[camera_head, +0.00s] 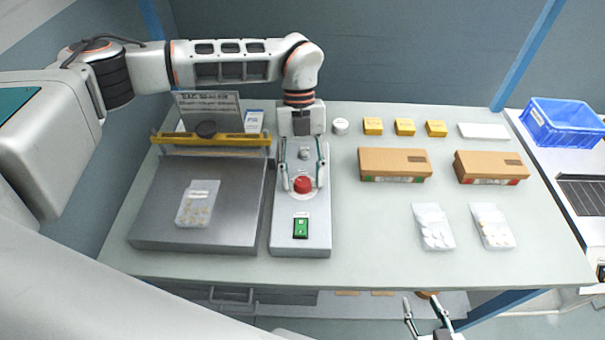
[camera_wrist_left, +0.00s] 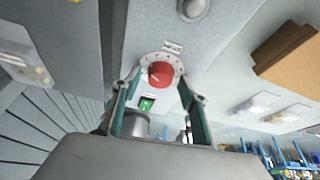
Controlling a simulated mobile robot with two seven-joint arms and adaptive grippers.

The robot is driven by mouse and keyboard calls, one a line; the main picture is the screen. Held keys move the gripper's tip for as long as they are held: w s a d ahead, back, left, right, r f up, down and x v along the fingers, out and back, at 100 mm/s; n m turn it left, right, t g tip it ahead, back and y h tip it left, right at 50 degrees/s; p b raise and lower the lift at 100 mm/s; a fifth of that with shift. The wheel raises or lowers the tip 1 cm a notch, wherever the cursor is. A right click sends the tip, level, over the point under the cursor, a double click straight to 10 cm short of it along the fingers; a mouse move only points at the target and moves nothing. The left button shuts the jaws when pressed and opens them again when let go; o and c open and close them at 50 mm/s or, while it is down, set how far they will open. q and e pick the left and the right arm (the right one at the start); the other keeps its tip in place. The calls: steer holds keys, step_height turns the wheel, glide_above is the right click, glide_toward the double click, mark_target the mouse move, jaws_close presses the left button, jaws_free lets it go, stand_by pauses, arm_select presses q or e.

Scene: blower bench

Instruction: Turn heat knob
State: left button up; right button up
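A red knob (camera_head: 302,185) with a white scale plate sits on the grey control box (camera_head: 300,240). It also shows in the left wrist view (camera_wrist_left: 160,74), with a pointer line on its face. A smaller grey knob (camera_head: 304,153) sits farther back on the box; no label is readable. My left gripper (camera_head: 303,189) is open, with one finger on each side of the red knob. In the left wrist view a gap shows between the fingers (camera_wrist_left: 159,82) and the knob. My right gripper (camera_head: 422,300) is open and empty below the table's front edge.
A green switch (camera_head: 300,228) is at the box's front. A sealer with a yellow bar (camera_head: 205,140) and a bag (camera_head: 198,204) stands left. Brown boxes (camera_head: 395,164), bags (camera_head: 433,226) and small yellow boxes (camera_head: 373,126) lie right. A blue crate (camera_head: 561,124) is far right.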

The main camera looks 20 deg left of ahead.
arm_select(q)
steer(key=v, duration=1.2)
steer(key=shift+s, duration=0.1)
